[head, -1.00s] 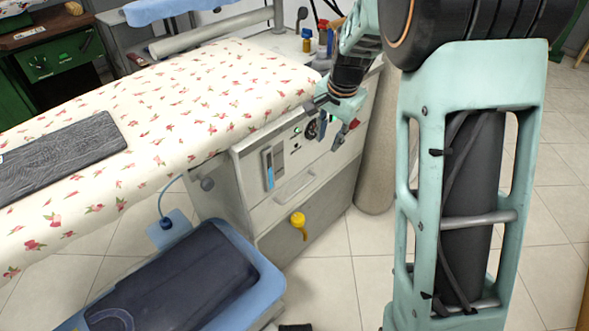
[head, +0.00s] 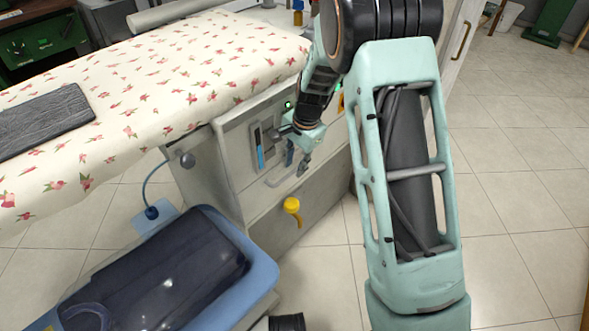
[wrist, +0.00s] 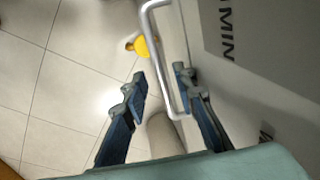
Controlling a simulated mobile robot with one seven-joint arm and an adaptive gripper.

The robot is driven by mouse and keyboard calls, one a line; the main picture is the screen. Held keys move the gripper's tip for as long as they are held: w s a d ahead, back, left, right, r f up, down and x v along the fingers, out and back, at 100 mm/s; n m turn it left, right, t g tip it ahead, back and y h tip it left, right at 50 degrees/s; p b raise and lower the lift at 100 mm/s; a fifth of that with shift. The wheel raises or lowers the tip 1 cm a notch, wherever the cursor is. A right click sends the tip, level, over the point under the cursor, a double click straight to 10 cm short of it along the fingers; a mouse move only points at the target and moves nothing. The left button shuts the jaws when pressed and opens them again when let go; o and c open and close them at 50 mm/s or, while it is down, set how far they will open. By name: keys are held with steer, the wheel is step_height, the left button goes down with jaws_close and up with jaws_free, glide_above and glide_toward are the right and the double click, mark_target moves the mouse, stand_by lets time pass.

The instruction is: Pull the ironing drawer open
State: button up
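The ironing drawer is in the pale grey cabinet (head: 240,178) under the ironing board; its front looks flush with the cabinet. Its silver bar handle (head: 275,183) shows partly in the head view, next to my gripper (head: 297,160). In the wrist view the handle (wrist: 160,60) runs down the picture from the top and passes between the fingertips of my gripper (wrist: 160,82). The fingers are apart, one on each side of the bar, with the right fingertip closer to it. I cannot tell whether they touch it or how their depths compare.
The floral ironing board (head: 140,100) extends left above the cabinet. A yellow knob (head: 292,205) sticks out below the handle. Tiled floor (head: 510,190) is clear to the right.

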steer(key=shift+a+f, duration=0.1)
steer(key=shift+f, duration=0.35)
steer(key=shift+c, duration=0.2)
jaws_close()
